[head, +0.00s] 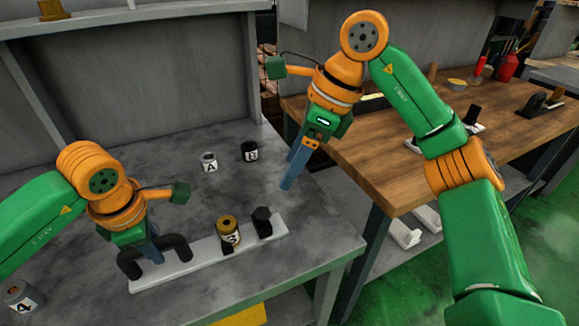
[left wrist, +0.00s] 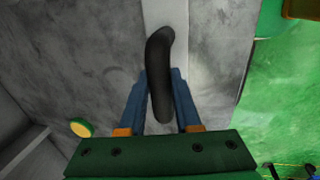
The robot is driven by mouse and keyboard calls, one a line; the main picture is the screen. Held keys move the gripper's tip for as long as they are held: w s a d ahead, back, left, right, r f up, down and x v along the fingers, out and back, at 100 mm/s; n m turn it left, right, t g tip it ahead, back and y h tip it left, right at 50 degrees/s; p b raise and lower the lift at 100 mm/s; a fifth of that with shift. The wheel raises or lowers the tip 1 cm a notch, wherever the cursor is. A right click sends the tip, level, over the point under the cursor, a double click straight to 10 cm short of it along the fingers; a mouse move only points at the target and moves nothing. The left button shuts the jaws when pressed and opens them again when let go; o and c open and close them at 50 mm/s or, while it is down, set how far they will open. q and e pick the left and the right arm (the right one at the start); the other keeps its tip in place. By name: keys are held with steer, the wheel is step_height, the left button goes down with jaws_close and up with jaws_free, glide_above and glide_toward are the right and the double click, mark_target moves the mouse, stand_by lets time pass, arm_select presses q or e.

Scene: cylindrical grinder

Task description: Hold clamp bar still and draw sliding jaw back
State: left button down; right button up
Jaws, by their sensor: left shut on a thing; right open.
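The clamp bar (head: 195,260) is a long white strip lying near the front edge of the grey table, with a black arched handle (head: 180,243) at its left end. A black block, which looks like the sliding jaw (head: 262,222), stands near its right end. A brass-topped cylinder (head: 228,231) with a numbered label stands just left of the jaw; whether they touch is unclear. My left gripper (head: 152,252) is shut on the handle (left wrist: 159,70), with a finger on each side in the left wrist view. My right gripper (head: 288,184) is open and empty, pointing down, above and right of the jaw.
Labelled cylinders A (head: 209,162) and B (head: 250,152) stand farther back on the grey table. Another, marked 4 (head: 22,298), stands at the front left. A wooden table (head: 400,165) on the right holds a similar bar and tools. A grey panel closes the back.

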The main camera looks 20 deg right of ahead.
arm_select(q)
steer(key=c, duration=0.5)
jaws_free()
steer(key=r, duration=0.4)
steer(key=s+r, duration=0.1)
steer(key=r, duration=0.3)
steer(key=s+r, duration=0.1)
steer(key=r, duration=0.2)
steer(key=shift+s+r, duration=0.2)
steer(key=shift+r, duration=0.2)
